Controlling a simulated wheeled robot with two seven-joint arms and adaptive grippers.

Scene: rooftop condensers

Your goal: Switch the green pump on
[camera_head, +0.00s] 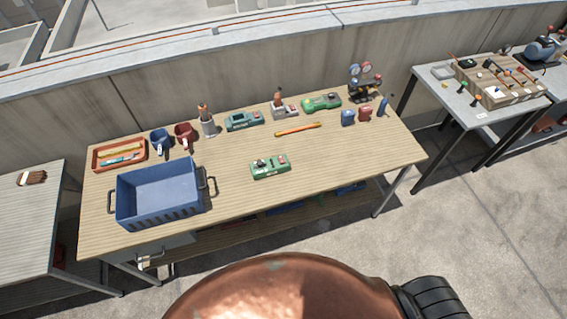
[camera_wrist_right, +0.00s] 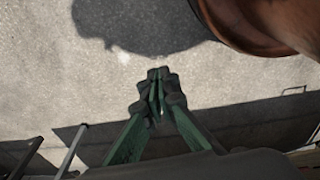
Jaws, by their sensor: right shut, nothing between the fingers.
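A green box-shaped device (camera_head: 269,166) with knobs or switches on top sits near the middle of the wooden workbench. A teal-green device (camera_head: 243,121) stands behind it to the left. A rounded, brighter green device (camera_head: 321,102) stands at the back, right of centre. I cannot tell for certain which is the pump, and their switch positions are too small to read. My right gripper (camera_wrist_right: 157,77) shows in the right wrist view, shut and empty above the concrete floor, away from the green devices. My left gripper is in neither view.
The workbench (camera_head: 335,165) holds a blue crate (camera_head: 155,213) at front left and an orange tray (camera_head: 105,156). An orange stick (camera_head: 298,129) lies behind the front green device. A gauge set (camera_head: 365,85) stands at back right. The bench's right front is clear.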

